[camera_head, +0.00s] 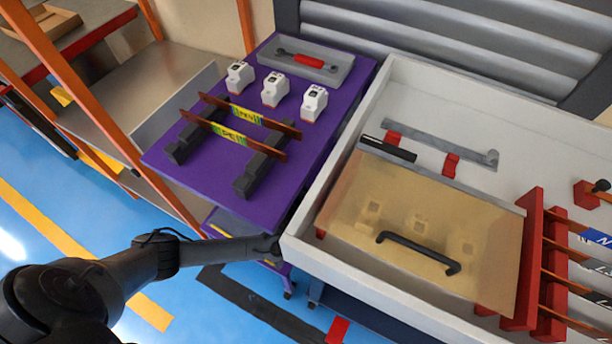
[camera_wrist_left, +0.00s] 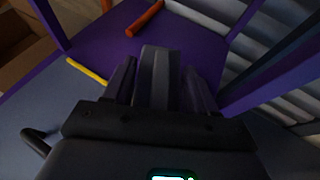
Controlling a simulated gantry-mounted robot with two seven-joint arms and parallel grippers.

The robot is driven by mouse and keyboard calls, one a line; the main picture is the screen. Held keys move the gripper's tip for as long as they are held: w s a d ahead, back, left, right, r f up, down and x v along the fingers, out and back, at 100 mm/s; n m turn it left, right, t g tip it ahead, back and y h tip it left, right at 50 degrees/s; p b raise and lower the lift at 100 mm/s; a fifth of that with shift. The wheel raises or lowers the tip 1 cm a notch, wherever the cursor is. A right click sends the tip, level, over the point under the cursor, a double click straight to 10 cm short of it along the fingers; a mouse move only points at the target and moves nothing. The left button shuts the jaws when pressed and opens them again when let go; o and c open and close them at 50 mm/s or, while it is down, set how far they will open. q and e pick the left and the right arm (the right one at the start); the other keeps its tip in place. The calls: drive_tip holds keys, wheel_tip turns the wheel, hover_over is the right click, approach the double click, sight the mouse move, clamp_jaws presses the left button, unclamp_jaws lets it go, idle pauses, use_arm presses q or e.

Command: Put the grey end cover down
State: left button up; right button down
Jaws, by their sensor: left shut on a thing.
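The grey end cover (camera_wrist_left: 160,75) shows in the left wrist view as a narrow grey piece between the dark fingers of my left gripper (camera_wrist_left: 160,92), which is shut on it. Purple surfaces of the cart lie beyond it; I cannot tell whether the cover touches any. In the head view my left arm reaches in from the left, and its hand (camera_head: 262,247) is at the near corner of the white tray, below the purple cart top (camera_head: 190,155). The fingers and the cover are hidden there. My right gripper is not in view.
The purple top holds three white breakers (camera_head: 275,90), busbars on black supports (camera_head: 250,175) and a grey holder (camera_head: 305,62) with a red-handled tool. The white tray (camera_head: 345,270) with a clear cover (camera_head: 410,205) stands right. In the wrist view, purple posts (camera_wrist_left: 270,85) flank the hand.

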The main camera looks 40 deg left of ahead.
use_arm(q)
drive_tip(key=w+f+b, duration=0.1)
drive_tip(key=w+b, duration=0.1)
drive_tip(key=w, duration=0.1)
drive_tip(key=w+a+b, duration=0.1)
drive_tip(key=w+b, duration=0.1)
drive_tip(key=w, duration=0.2)
drive_tip(key=w+a+f+b, duration=0.1)
drive_tip(key=w+b, duration=0.2)
drive_tip(key=shift+w+a+f, duration=0.1)
drive_tip(key=shift+w+f, duration=0.1)
drive_tip(key=shift+f, duration=0.1)
drive_tip(key=shift+s+f, duration=0.25)
drive_tip(key=shift+f, duration=0.3)
wheel_tip(320, 180, down, 2)
drive_tip(key=b, duration=0.2)
drive_tip(key=shift+w+f+b, duration=0.15)
drive_tip(key=shift+f+b, duration=0.05)
drive_tip(key=shift+b, duration=0.1)
drive_tip(key=shift+f+b, duration=0.35)
drive_tip(key=shift+f, duration=0.15)
drive_tip(key=shift+r, duration=0.1)
